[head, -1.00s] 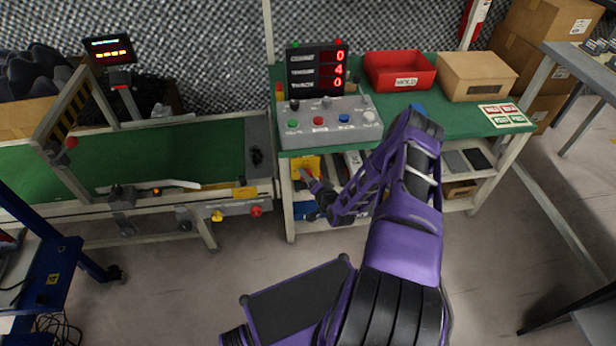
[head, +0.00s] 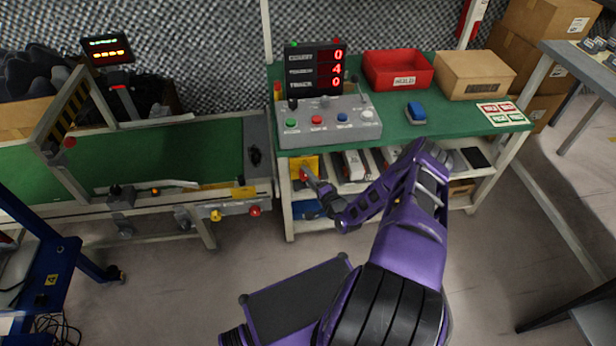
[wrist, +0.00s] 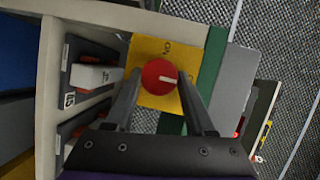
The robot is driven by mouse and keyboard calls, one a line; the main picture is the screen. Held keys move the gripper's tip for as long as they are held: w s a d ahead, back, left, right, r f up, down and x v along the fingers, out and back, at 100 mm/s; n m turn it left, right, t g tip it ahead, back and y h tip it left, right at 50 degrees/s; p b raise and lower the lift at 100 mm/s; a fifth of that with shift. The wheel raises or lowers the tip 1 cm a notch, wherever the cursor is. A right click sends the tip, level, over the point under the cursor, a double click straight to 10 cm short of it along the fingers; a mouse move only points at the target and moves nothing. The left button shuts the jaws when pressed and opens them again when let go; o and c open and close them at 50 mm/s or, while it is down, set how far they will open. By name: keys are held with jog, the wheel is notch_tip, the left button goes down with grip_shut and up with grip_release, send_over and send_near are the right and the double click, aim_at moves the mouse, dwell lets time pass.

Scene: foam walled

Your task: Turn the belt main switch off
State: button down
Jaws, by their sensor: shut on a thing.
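The belt main switch is a round red knob (wrist: 159,76) on a yellow plate (wrist: 150,52). A white pointer line on the knob points right in the wrist view. A small mark shows on the plate above the knob; any mark at the right is partly hidden by a finger. In the head view the yellow plate (head: 311,161) is at the left end of the bench, below the top, with the red knob (head: 303,175) small on it. My gripper (wrist: 159,80) has one finger on each side of the knob and is shut on it. In the head view my gripper (head: 309,175) is at the plate.
The grey button box (head: 345,128) and a red-digit display (head: 315,70) stand on the green bench above. A red bin (head: 398,70), a cardboard box (head: 474,76) and a blue item (head: 416,112) are on it. The conveyor (head: 190,150) is to the left. Shelf items lie close to my gripper.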

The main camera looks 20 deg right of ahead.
dwell(0.3)
jog(key=shift+c, duration=1.3)
grip_release()
jog(key=s+d+r+p, duration=0.1)
jog(key=s+d, duration=0.1)
jog(key=s, duration=1.5)
jog(key=shift+r+p, duration=0.3)
jog(key=shift+r, duration=0.1)
jog(key=shift+s, duration=0.1)
